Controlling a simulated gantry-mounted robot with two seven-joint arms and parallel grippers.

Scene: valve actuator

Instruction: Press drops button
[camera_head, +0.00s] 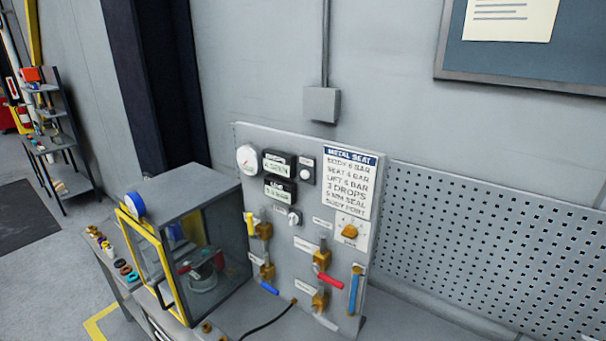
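A grey upright control panel (330,226) stands on the bench in the middle of the view. Near its top, a small dark box (307,170) carries a round white button, with a label too small to read. Two black display boxes sit to its left, an upper one (279,165) and a lower one (280,190). A small knob (294,217) sits below them. I cannot tell from the labels which control is the drops button. A printed sign (348,182) headed "METAL SEAT" lists "3 DROPS". Neither of my grippers shows in this view.
Left of the panel stands a test cabinet (203,193) with a yellow-framed door. The panel carries a round gauge (247,159), a red valve handle (330,281), a blue one (269,288) and a blue-filled tube (354,291). Pegboard (480,250) lies right. The space before the panel looks clear.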

